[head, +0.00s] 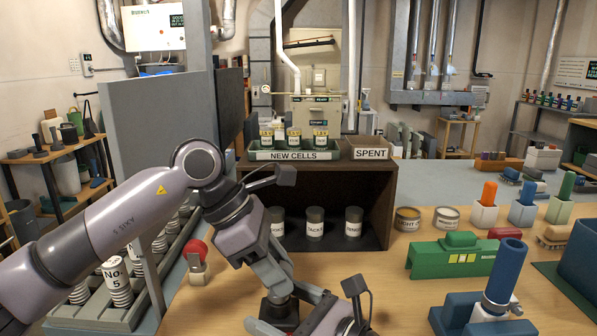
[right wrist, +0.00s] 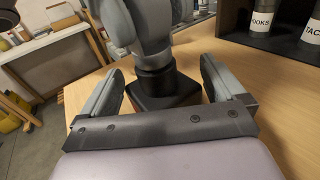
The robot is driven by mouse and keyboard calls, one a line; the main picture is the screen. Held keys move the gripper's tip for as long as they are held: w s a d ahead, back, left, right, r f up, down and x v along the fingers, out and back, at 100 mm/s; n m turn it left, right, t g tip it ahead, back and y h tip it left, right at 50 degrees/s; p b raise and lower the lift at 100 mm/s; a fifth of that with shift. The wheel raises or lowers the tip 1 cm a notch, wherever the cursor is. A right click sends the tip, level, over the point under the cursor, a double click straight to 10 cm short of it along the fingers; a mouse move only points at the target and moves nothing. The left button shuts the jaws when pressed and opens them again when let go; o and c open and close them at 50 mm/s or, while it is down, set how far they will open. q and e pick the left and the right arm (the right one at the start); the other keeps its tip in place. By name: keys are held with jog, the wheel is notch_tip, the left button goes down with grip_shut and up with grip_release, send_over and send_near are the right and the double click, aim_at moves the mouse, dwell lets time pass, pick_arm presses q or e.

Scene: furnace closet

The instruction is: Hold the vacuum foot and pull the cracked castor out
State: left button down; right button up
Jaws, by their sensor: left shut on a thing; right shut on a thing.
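The vacuum foot, a dark block (head: 279,308), stands low in the head view, and its flared black body shows between my right fingers in the right wrist view (right wrist: 167,92). My right gripper (head: 290,325) is shut on it from the near side, one finger on each side. My left gripper (head: 276,283) points down from above and is shut on what rises from the block's top, taken to be the cracked castor. Its grey fingers largely hide the castor, so I cannot see the crack. I can see no clear gap between castor and foot.
A dark shelf (head: 262,186) with several jars stands behind my grippers. A green block-shaped object (head: 452,257) and a blue cylinder on a holder (head: 503,275) stand at the right. A red-knobbed item (head: 196,262) is at the left. Bare wood (head: 385,270) lies between.

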pick_arm(q)
jog(key=shift+r, duration=1.8)
jog(key=shift+r, duration=0.1)
jog(key=shift+r, duration=2.4)
jog(key=shift+s, duration=0.15)
jog(key=s, duration=1.3)
jog(key=shift+s+d, duration=0.35)
jog(key=shift+d, duration=0.1)
pick_arm(e)
jog(key=o, duration=0.8)
jog(key=shift+c, duration=0.2)
